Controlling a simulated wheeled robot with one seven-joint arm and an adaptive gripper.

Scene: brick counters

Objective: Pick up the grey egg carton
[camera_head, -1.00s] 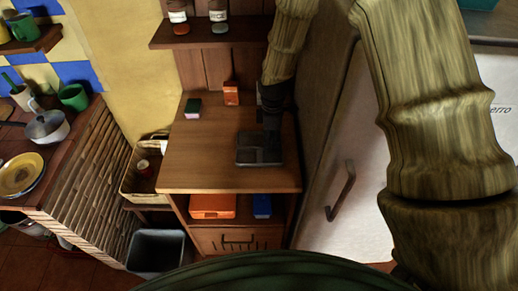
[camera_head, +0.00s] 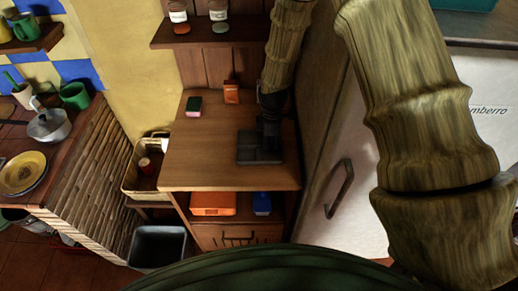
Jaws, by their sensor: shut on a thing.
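The grey egg carton (camera_head: 257,156) is a dark, flat, blocky shape at the right side of the wooden cabinet top (camera_head: 205,165). My gripper (camera_head: 269,139) comes down from above and is shut on the carton at its right part. The black fingers blend with the dark carton, so the exact contact is hard to see. I cannot tell whether the carton touches the wood or is slightly above it.
A green and pink block (camera_head: 194,107) and an orange packet (camera_head: 231,92) stand at the back of the cabinet top. Below is an orange box (camera_head: 213,204) beside a blue one (camera_head: 262,204). The fridge (camera_head: 345,150) is close on the right. The cabinet top's left front is clear.

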